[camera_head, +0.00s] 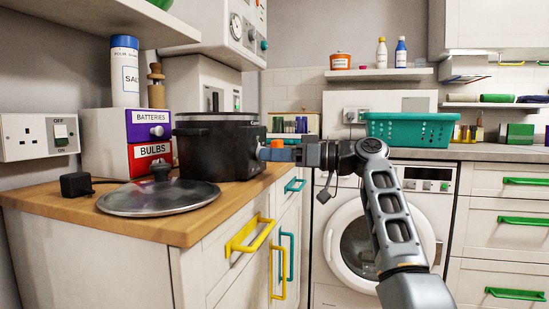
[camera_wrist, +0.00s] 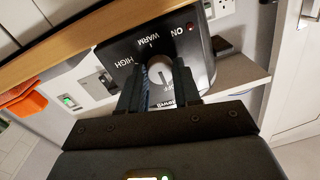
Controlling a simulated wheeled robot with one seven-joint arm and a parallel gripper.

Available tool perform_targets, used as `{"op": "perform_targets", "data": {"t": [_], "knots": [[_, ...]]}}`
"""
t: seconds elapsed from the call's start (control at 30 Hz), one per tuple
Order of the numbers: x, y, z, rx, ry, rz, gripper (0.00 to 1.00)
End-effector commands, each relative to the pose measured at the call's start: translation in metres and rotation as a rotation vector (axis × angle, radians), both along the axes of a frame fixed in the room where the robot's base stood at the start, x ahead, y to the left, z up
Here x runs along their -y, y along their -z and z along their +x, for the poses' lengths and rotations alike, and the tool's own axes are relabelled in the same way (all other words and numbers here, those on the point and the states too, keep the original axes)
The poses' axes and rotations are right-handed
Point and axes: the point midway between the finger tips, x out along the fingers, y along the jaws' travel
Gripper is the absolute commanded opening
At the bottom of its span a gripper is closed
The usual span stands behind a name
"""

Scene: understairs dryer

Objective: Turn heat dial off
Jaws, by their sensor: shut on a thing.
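The heat dial (camera_wrist: 160,71) is a pale round knob on the black control panel (camera_wrist: 122,50) of a slow cooker. The words HIGH, WARM and ON show around it, with lettering below partly covered by the fingers. I cannot clearly tell which setting it points to. The black cooker (camera_head: 215,148) stands on the wooden counter in the head view, its panel facing right. My gripper (camera_head: 268,152) reaches that panel from the right. In the wrist view my gripper (camera_wrist: 162,88) has its two dark fingers shut on the dial, one on each side.
A glass lid (camera_head: 158,199) lies on the wooden counter (camera_head: 185,232) in front of the cooker. Salt, labelled boxes and a black plug (camera_head: 76,185) are at the left. A washing machine (camera_head: 340,270) and a teal basket (camera_head: 408,130) are at the right.

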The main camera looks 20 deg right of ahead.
Motion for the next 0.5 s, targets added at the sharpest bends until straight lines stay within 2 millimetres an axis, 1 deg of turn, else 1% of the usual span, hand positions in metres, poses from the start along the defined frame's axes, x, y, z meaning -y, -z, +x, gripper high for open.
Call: {"op": "perform_targets", "data": {"t": [0.03,0.27,0.3,0.5], "knots": [[0.0002,0.0033,0.0000,-0.004,-0.001,-0.003,0.02],[0.0003,0.0033,0.0001,-0.005,-0.001,-0.002,0.02],[0.0003,0.0034,0.0001,-0.005,-0.001,-0.002,0.36],[0.0001,0.0017,0.0000,-0.003,0.000,-0.001,0.55]]}}
